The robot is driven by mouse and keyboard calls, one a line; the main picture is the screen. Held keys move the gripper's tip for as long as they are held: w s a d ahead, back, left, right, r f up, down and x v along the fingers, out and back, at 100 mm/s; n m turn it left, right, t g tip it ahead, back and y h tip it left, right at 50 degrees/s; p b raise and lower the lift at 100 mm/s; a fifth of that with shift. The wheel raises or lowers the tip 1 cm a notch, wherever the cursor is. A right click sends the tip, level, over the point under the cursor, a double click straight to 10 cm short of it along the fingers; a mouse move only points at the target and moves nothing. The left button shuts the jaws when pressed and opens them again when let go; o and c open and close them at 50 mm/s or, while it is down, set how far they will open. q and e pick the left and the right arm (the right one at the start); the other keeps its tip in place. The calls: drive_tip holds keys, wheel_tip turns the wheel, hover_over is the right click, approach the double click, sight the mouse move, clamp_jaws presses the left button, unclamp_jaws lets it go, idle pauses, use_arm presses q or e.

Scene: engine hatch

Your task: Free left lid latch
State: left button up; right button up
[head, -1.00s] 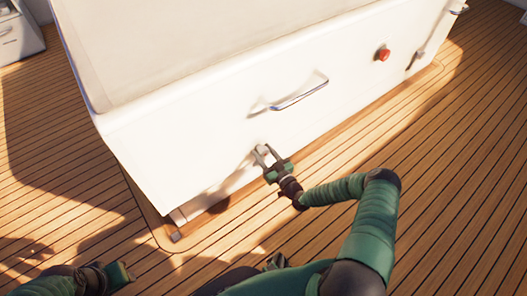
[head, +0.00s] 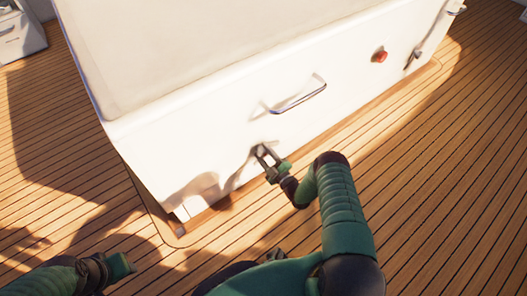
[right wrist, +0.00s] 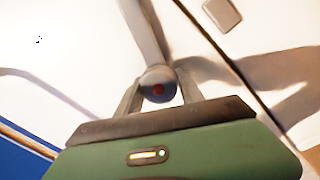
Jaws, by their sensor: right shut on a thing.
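The left lid latch shows in the right wrist view as a grey bar (right wrist: 146,32) ending in a round knob with a dark reddish centre. My right gripper (right wrist: 158,90) is shut on it, with one finger on each side of the knob. In the head view my right gripper (head: 262,152) is at the low front face of the white engine hatch (head: 205,140), and its fingers largely hide the latch there. My left gripper (head: 124,264) is low at the left, away from the hatch; its fingers are too unclear to judge.
A metal handle (head: 299,97) sticks out of the hatch front above my right gripper. A red button (head: 379,56) and a second latch (head: 414,58) are farther right. Open wooden deck (head: 440,190) surrounds the hatch. A white cabinet (head: 20,35) stands at far left.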

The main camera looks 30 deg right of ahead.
drive_tip(key=n+p, duration=0.1)
drive_tip(key=n, duration=0.4)
drive_tip(key=shift+f+n+y, duration=0.1)
drive_tip(key=shift+n+y, duration=0.2)
drive_tip(key=shift+n, duration=0.1)
drive_tip(key=shift+a, duration=0.1)
drive_tip(key=o, duration=1.4)
drive_tip(key=shift+c, duration=0.2)
